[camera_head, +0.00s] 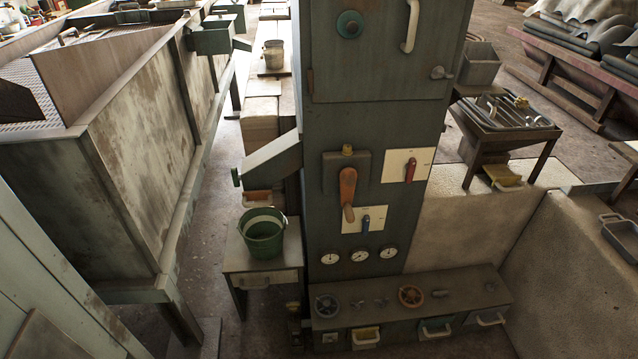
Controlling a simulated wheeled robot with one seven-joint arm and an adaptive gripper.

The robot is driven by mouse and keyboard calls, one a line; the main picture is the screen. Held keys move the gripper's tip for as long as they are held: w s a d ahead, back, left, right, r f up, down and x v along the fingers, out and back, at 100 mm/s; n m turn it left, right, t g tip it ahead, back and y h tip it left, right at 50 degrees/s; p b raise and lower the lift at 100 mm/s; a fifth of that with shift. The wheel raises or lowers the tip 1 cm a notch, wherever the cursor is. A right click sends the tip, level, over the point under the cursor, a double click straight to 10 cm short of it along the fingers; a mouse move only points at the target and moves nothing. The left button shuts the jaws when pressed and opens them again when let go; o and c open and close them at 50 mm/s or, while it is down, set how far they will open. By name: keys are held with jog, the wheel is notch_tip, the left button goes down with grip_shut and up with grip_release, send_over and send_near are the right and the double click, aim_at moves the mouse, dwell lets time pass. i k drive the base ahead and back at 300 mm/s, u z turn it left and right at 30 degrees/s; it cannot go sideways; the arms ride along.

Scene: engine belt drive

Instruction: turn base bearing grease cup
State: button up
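I cannot tell for certain which part is the base bearing grease cup. A small brass cap (347,150) sits on top of a dark box on the cabinet front, above an orange lever (347,190) that hangs down. Another small brass-coloured piece (521,102) is at the tray table on the right. Small dark fittings (295,325) stand low at the left end of the base bench, too dim to make out. My gripper is not in view.
The tall grey-green cabinet (320,125) stands in the middle, with gauges (359,256) and levers. Below it, a low bench (465,279) carries two handwheels. A green bucket (264,233) sits on a small table to the left. A large tank (140,150) fills the left side.

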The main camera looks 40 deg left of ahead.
aim_at(293, 306)
jog(key=z, duration=1.6)
jog(key=i, duration=0.75)
jog(key=u, duration=3.75)
